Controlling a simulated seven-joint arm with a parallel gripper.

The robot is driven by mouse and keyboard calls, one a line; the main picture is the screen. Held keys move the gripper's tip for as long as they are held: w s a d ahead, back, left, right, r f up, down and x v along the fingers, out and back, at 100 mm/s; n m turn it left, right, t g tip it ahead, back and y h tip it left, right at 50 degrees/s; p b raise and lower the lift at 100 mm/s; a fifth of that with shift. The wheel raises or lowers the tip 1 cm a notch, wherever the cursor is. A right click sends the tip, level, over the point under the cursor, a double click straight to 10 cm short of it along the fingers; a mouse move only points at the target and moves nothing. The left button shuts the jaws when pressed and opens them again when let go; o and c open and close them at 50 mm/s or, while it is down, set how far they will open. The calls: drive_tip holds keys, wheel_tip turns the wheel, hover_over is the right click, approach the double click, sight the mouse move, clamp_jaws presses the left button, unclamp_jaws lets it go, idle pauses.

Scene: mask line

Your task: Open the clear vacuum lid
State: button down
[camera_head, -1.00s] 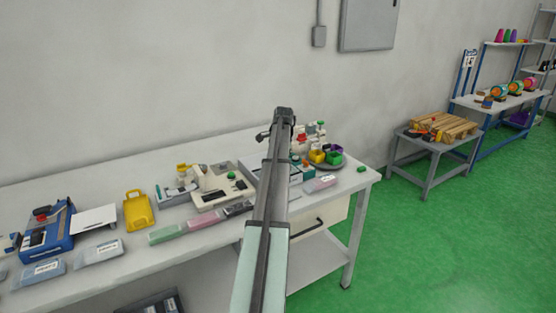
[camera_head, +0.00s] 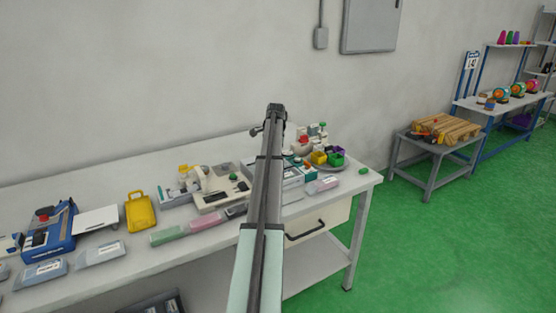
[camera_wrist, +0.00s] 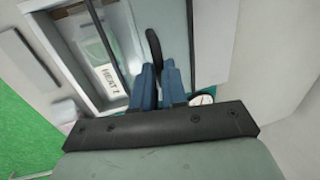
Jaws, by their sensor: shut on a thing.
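My gripper (camera_wrist: 158,75) shows in the wrist view with its two blue fingers close together. It is shut on a dark curved handle (camera_wrist: 153,42), which stands up between the fingertips. Beside it, to the left, is a glassy framed panel (camera_wrist: 92,48), seemingly the clear lid; a "HEAT" label shows through or next to it. How far the lid is raised is hard to tell. In the head view my arm covers most of the teal and white machine (camera_head: 292,173), and my fingertips are hidden.
A cream machine (camera_head: 215,190), a yellow case (camera_head: 136,212) and a blue machine (camera_head: 50,232) stand to the left on the white bench (camera_head: 115,265). Yellow and green bins (camera_head: 328,157) stand close on the right. A drawer (camera_head: 318,225) is below. The wall is behind.

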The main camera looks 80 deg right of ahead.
drive_tip(key=w+d, duration=0.4)
drive_tip(key=shift+w+d, duration=0.1)
drive_tip(key=shift+d, duration=0.1)
drive_tip(key=c, duration=1.2)
unclamp_jaws()
drive_tip(key=shift+o, duration=0.2)
drive_tip(key=shift+a, duration=0.1)
wheel_tip(320, 180, up, 14)
drive_tip(key=s+a, duration=0.2)
drive_tip(key=shift+f, duration=0.2)
drive_tip(key=shift+w, duration=0.15)
